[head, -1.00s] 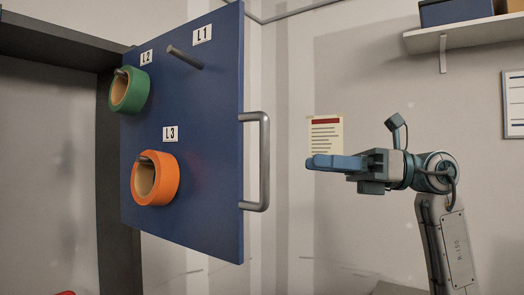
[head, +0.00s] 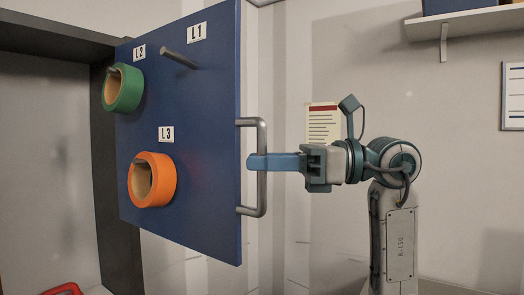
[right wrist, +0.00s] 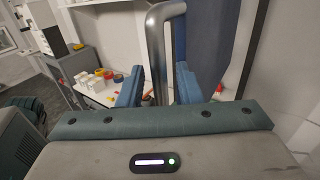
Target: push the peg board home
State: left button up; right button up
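The blue peg board (head: 205,120) stands out from a dark frame (head: 118,200) at an angle. A green tape roll (head: 122,88) hangs on the L2 peg and an orange one (head: 152,180) on the L3 peg; the L1 peg (head: 180,58) is bare. A grey bar handle (head: 262,135) is on the board's right edge. My right gripper (head: 254,162) is at the handle. In the right wrist view, its blue fingers (right wrist: 159,88) are open, one on each side of the handle bar (right wrist: 157,45), with gaps showing. My left gripper is out of view.
A wall shelf (head: 465,24) is at the upper right, with a notice (head: 323,122) on the wall behind my right arm. A red object (head: 66,289) shows at the lower left. The right wrist view shows a bench (right wrist: 95,90) with small coloured items below.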

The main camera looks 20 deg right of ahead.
jog(key=shift+w+a, duration=0.1)
jog(key=shift+a, duration=0.3)
grip_shut()
jog(key=shift+w, duration=0.1)
